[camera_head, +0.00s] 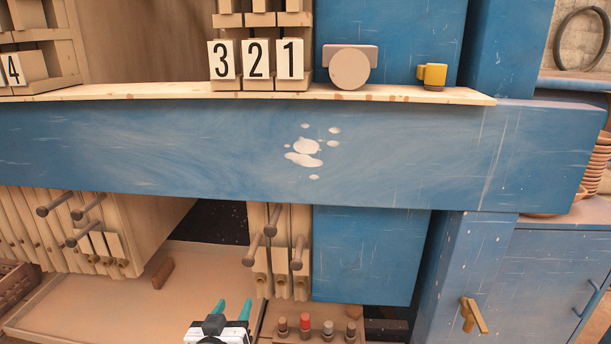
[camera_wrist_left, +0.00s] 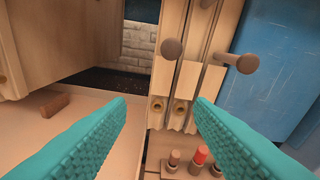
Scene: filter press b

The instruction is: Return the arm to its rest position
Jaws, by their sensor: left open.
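My left gripper (camera_head: 232,311) is at the bottom of the head view, low in front of the press. Its two teal fingers stand apart with nothing between them. In the left wrist view the open fingers (camera_wrist_left: 161,115) point toward the wooden plates (camera_wrist_left: 185,75) with round handle pegs, and do not appear to touch them. My right gripper does not show in either view.
A blue beam (camera_head: 400,150) crosses above. Wooden plates (camera_head: 282,280) with pegs hang below it. A shallow tray (camera_head: 195,262) with a small brown block (camera_head: 162,274) lies left. Several small knobs (camera_head: 305,321), one red, stand right of the gripper.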

